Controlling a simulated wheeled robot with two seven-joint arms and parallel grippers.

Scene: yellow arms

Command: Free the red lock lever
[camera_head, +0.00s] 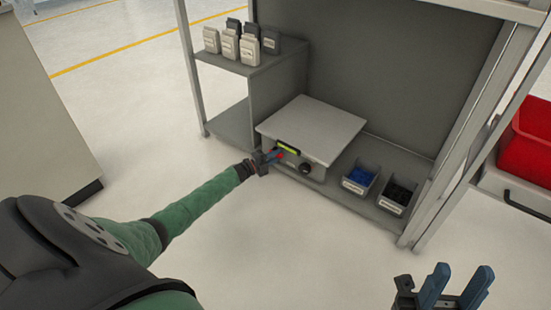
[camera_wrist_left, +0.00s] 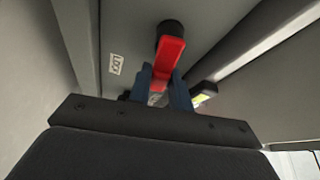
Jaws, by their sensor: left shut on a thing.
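The red lock lever (camera_wrist_left: 170,57) hangs from a round black pivot (camera_wrist_left: 173,28) on a grey panel in the left wrist view. My left gripper (camera_wrist_left: 161,90) has its blue fingers on both sides of the lever's lower end and is shut on it. In the head view, my left gripper (camera_head: 268,159) is at the front left of the grey box (camera_head: 318,125), and only a small bit of red shows there. My right gripper (camera_head: 453,286) is open and empty at the bottom right, far from the lever.
The box front has a yellow-green display (camera_head: 289,149) and a black knob (camera_head: 305,168). A bin of blue parts (camera_head: 359,180) and a bin of dark parts (camera_head: 397,196) stand to its right. Shelf uprights frame the bench. Several small containers (camera_head: 230,42) stand on the upper left shelf.

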